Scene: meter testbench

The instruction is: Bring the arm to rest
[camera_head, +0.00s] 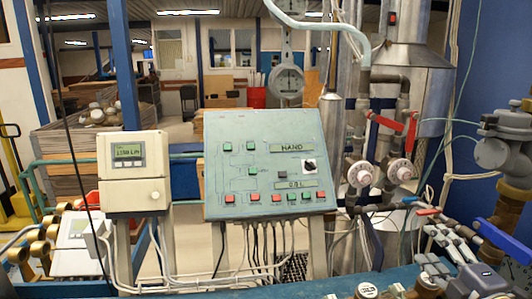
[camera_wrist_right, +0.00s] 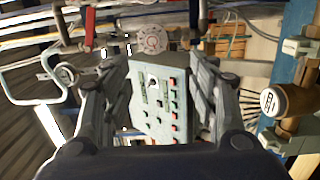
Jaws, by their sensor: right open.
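My right gripper (camera_wrist_right: 160,72) shows in the right wrist view, its two grey fingers spread wide apart. Nothing is held between them. The green control panel (camera_wrist_right: 152,112) appears beyond the fingers, turned in the picture, with a gap I cannot measure. In the head view the panel (camera_head: 243,150) stands in the middle, with a black knob, red and green buttons and a HAND label. I cannot make out either gripper in the head view. My left gripper is not in view.
A beige display box (camera_head: 133,170) stands left of the panel. Pipes with red valve handles (camera_head: 388,123) and round meters (camera_head: 399,170) rise at the right. A dark grey fitting (camera_head: 508,125) is at the far right. Cables hang below the panel. A blue bench rail (camera_head: 240,287) crosses the front.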

